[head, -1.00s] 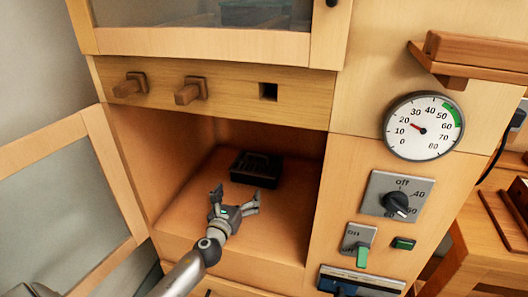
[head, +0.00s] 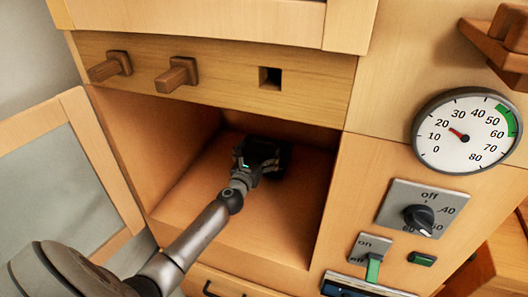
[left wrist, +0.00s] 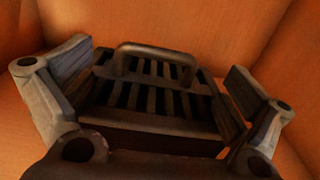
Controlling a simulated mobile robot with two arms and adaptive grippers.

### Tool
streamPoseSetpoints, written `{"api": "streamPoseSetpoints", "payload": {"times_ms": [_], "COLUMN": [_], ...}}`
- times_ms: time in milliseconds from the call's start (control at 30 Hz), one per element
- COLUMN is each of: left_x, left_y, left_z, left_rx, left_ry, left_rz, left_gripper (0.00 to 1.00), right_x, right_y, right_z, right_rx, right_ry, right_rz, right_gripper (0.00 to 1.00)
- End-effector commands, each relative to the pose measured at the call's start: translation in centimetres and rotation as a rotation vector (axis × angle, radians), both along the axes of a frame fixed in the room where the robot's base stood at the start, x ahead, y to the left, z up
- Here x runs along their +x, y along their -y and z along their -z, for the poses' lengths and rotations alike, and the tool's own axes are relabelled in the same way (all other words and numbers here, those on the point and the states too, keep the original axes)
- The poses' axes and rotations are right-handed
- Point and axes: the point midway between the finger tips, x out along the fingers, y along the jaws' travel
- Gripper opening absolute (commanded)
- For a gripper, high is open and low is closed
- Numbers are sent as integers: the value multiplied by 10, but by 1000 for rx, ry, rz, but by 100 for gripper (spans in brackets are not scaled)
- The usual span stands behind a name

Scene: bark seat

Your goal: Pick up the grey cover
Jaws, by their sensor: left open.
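The grey cover (left wrist: 155,95) looks dark in the left wrist view, with a slatted top and an arched handle (left wrist: 155,55) across its far side. It sits on the floor of the open wooden compartment, and in the head view it shows as a dark shape (head: 284,158) mostly hidden behind my gripper. My left gripper (head: 262,160) is open at the cover. In the left wrist view one finger stands on each side of the slatted top; I cannot tell whether they touch it. My right gripper is not in view.
The wooden compartment (head: 200,205) has walls on both sides and a panel with pegs (head: 177,75) above. An open framed door (head: 75,175) stands at the left. A dial gauge (head: 467,132), a knob (head: 420,220) and a green switch (head: 373,268) are on the right panel.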

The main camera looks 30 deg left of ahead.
Motion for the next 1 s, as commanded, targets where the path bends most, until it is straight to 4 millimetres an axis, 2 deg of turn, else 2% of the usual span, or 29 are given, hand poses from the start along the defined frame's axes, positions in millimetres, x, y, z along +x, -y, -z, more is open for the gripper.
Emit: {"api": "streamPoseSetpoints", "payload": {"times_ms": [233,400,700,767,1000], "left_x": [30,44,47,47,47], "left_y": [-9,-13,-13,-13,-13], "left_z": [-3,-3,-3,-3,-3], "left_rx": [-1,-1,0,0,0], "left_ry": [2,1,0,0,0], "left_rz": [0,0,1,1,0], "left_gripper": [100,100,100,95,64], "right_x": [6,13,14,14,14], "right_y": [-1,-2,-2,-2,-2], "right_z": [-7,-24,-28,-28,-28], "right_rx": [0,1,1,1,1], "right_ry": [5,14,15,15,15], "right_rz": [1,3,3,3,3], "right_gripper": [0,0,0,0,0]}}
